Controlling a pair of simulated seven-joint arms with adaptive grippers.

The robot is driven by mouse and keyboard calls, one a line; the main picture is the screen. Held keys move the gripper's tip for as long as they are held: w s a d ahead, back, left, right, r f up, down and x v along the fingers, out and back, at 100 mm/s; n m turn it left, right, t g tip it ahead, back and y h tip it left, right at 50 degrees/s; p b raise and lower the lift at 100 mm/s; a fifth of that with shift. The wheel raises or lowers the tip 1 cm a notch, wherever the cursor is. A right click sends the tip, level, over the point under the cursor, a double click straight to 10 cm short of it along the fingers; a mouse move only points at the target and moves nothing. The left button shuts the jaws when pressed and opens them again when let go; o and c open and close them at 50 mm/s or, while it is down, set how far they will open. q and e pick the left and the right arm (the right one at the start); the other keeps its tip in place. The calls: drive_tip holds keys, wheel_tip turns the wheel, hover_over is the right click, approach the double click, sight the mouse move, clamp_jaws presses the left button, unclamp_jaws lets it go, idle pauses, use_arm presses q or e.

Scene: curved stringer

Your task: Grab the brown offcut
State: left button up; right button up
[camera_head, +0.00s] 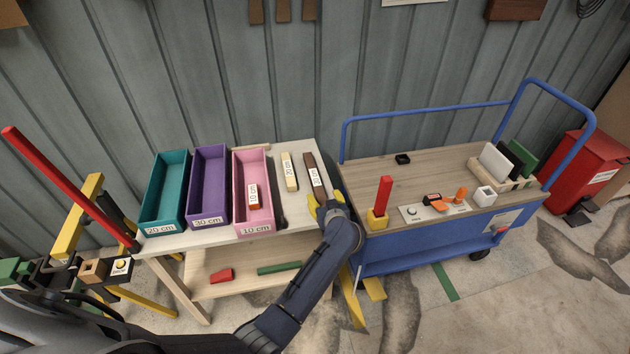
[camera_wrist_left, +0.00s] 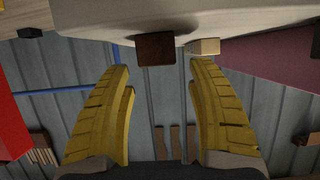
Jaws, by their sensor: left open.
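The brown offcut (camera_head: 314,168) is a dark bar with a white length label, lying at the right end of the white tabletop. Its dark end face (camera_wrist_left: 155,49) shows at the table edge in the wrist view. My left gripper (camera_head: 326,202) has yellow fingers, just in front of the offcut's near end. In the wrist view the open fingers (camera_wrist_left: 160,70) stand apart with nothing between them, and the offcut's end lies just beyond the gap between the tips. No contact shows. My right gripper is not in view.
A cream offcut (camera_head: 289,172) lies just left of the brown one; its end (camera_wrist_left: 205,47) is near a fingertip. Teal (camera_head: 162,192), purple (camera_head: 208,187) and pink (camera_head: 250,225) bins stand further left. A blue trolley (camera_head: 400,260) is close on the right.

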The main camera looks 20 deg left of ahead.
sight(320, 192)
use_arm(q)
drive_tip(key=shift+x, duration=2.85)
drive_tip(key=shift+c, duration=0.2)
clamp_jaws()
drive_tip(key=shift+r, duration=0.1)
